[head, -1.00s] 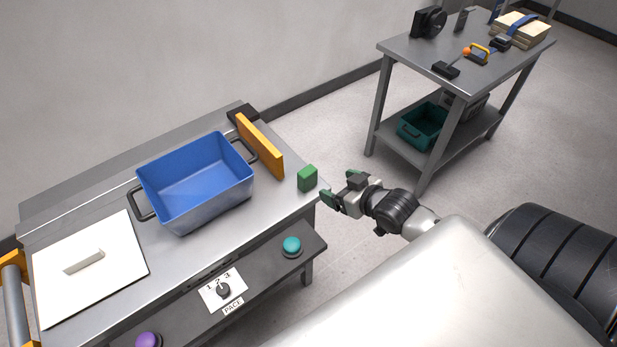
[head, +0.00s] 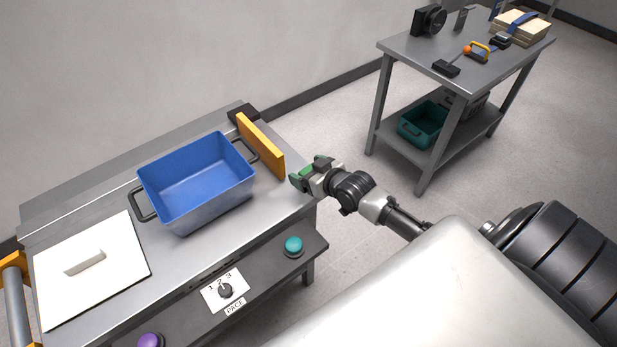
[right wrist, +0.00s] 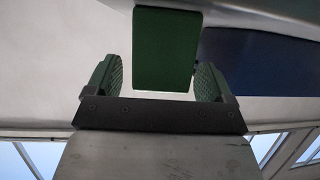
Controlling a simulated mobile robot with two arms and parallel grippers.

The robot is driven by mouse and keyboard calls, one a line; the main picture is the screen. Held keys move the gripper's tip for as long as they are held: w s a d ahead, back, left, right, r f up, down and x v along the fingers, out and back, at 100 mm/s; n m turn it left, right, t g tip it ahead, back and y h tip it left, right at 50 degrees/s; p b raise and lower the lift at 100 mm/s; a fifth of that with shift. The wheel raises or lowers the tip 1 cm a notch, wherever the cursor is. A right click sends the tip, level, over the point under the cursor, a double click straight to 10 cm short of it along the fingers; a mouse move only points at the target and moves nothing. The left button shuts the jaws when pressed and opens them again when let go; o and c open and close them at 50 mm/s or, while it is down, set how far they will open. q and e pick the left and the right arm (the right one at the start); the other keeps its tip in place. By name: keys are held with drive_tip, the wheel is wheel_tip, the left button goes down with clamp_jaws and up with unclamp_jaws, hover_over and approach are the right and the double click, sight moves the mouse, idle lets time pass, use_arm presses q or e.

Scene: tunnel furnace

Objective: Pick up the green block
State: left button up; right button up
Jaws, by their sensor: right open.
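The green block (right wrist: 167,48) stands at the right end of the metal bench. In the right wrist view it sits upright between the two fingertips of my right gripper (right wrist: 155,82), with a gap on the left and a narrower one on the right. In the head view my right gripper (head: 309,170) reaches in from the right at the bench end, and its green-padded fingers are around the block and hide most of it. The right gripper is open. My left gripper is not in view.
A blue bin (head: 197,183) and an upright orange panel (head: 261,146) stand left of the block. A white lid (head: 90,268) lies further left. A teal button (head: 293,246), a dial (head: 225,291) and a purple button (head: 150,341) line the front. A second table (head: 470,60) stands behind.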

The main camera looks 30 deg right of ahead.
drive_tip(key=c, duration=1)
drive_tip(key=shift+r, duration=0.15)
drive_tip(key=shift+c, duration=0.2)
